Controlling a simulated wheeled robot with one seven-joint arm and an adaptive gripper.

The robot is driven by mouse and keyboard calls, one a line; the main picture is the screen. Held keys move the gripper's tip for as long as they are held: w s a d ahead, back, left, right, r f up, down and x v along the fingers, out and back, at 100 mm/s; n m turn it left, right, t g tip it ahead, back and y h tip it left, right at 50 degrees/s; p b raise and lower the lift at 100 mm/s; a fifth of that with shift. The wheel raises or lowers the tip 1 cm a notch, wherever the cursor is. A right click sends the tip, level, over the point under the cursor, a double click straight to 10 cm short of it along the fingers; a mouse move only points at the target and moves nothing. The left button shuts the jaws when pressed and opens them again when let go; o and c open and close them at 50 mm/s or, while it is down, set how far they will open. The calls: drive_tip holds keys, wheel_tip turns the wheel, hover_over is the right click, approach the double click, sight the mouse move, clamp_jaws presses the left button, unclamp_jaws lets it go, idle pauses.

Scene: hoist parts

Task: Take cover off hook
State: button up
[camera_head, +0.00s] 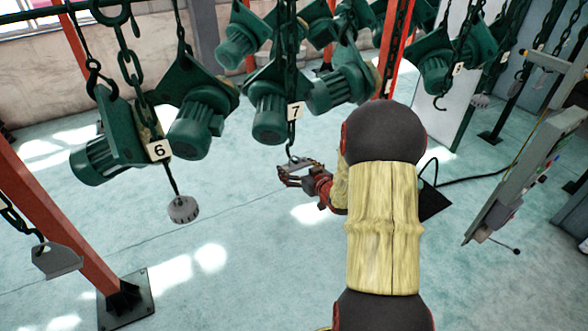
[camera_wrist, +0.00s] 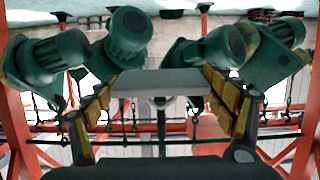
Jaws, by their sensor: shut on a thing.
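A grey cover (camera_head: 306,164) is at the bottom of the chain under the white tag 7 (camera_head: 295,111). The dark hook (camera_head: 292,156) reaches down to the cover. How the two sit together is too small to tell. My gripper (camera_head: 297,178) comes in from the right at the cover's height and is shut on it. In the wrist view, the grey cover (camera_wrist: 160,83) spans between the two yellow-padded fingers of my gripper (camera_wrist: 165,100). The hook is not clear there.
Green hoist motors (camera_head: 270,112) hang close above my gripper. Tag 6 (camera_head: 159,151) and a round grey weight (camera_head: 183,209) hang to the left. A red post (camera_head: 60,215) stands at left, and a grey panel stand (camera_head: 515,185) at right. Floor below is clear.

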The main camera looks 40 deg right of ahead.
drive_tip(key=shift+s+d, duration=0.15)
drive_tip(key=shift+s, duration=0.2)
drive_tip(key=shift+s+r, duration=0.4)
drive_tip(key=shift+s, duration=0.1)
drive_tip(key=shift+r, duration=0.15)
idle(0.6)
idle(0.6)
drive_tip(key=shift+s+b, duration=0.45)
drive_tip(key=shift+s+a+t+b, duration=0.3)
drive_tip(key=shift+s+a+b, duration=0.15)
drive_tip(key=shift+s, duration=0.1)
drive_tip(key=s+a+f, duration=0.2)
drive_tip(key=s, duration=0.8)
drive_tip(key=shift+s+a, duration=0.3)
drive_tip(key=shift+s, duration=0.05)
drive_tip(key=shift+f, duration=0.1)
